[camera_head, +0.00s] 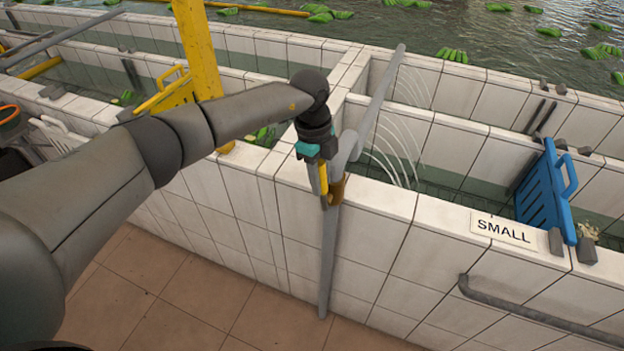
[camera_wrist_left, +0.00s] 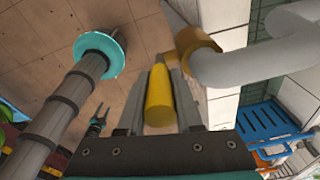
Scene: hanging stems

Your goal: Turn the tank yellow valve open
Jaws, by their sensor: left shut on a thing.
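The yellow valve handle (camera_head: 323,181) is a slim lever at a brass-coloured valve body (camera_head: 337,190) on a grey pipe (camera_head: 328,255) along the tiled tank wall. My left gripper (camera_head: 321,172) reaches down over the wall's edge and is shut on the handle. In the left wrist view the yellow handle (camera_wrist_left: 159,98) lies between the two grey fingers, and the valve body (camera_wrist_left: 196,46) is just beyond to the right. The handle points roughly along the pipe. A small dark forked shape (camera_wrist_left: 97,122), possibly my right gripper, shows in the left wrist view; its jaws are unclear.
Water sprays from the pipe's upper part into the tank on the right. A blue slotted gate (camera_head: 540,195) and a SMALL sign (camera_head: 503,231) are on that tank. A yellow post (camera_head: 200,50) stands behind my left arm. The tiled floor (camera_head: 190,300) in front is clear.

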